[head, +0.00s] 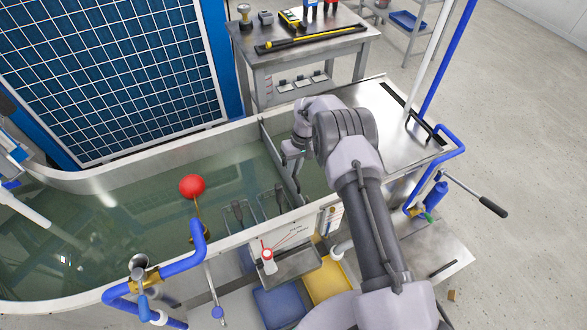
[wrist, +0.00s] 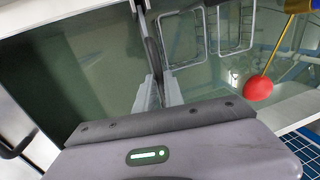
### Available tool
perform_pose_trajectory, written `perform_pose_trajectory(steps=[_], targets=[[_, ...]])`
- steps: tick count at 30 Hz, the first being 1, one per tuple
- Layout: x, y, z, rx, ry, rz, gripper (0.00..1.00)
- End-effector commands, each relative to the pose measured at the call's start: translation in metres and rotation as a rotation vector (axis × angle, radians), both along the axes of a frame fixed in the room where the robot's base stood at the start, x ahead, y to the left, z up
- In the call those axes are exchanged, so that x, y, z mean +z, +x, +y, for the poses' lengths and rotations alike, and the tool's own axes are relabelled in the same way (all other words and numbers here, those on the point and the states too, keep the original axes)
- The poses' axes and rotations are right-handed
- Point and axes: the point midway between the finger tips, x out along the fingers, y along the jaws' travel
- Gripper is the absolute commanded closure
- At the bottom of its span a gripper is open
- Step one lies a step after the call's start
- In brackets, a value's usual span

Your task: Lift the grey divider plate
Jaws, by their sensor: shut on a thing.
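The grey divider plate (head: 272,148) stands across the water tank (head: 232,133), between its two long walls. My gripper (head: 291,157) is over the tank at the plate's top edge, and my arm comes in from the right. In the wrist view the plate (wrist: 151,38) runs away from the fingers as a narrow dark strip. My gripper's two fingers (wrist: 157,92) are shut on its top edge, one on each side. The lower part of the plate is in the water and hard to see. I cannot tell whether it is raised at all.
A red float ball (head: 192,186) on a rod and wire frames (head: 270,201) are in the tank left of the plate. Blue pipes (head: 182,262) stand at the near wall. A steel bench (head: 365,97) adjoins the tank on the right, and a tool table (head: 300,52) is behind.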

Motion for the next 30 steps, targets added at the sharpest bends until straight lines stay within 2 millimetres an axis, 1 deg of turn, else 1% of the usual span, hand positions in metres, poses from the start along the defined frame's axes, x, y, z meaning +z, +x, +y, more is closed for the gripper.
perform_pose_trajectory(steps=[1,5,9,12,15,18,21,25,30], targets=[[0.014,0.003,0.001,-0.001,0.001,-0.006,1.00],[0.045,0.003,0.001,-0.002,0.002,-0.008,1.00],[0.081,0.003,0.001,-0.002,0.003,-0.007,1.00],[0.103,0.004,0.001,-0.002,0.003,-0.008,1.00],[0.122,0.004,0.001,-0.001,0.003,-0.009,1.00],[0.136,0.004,0.001,-0.001,0.002,-0.008,1.00],[0.145,0.004,0.001,-0.001,0.002,-0.008,1.00],[0.150,0.004,0.001,-0.001,0.002,-0.008,1.00],[0.151,0.004,0.001,-0.001,0.003,-0.010,1.00]])
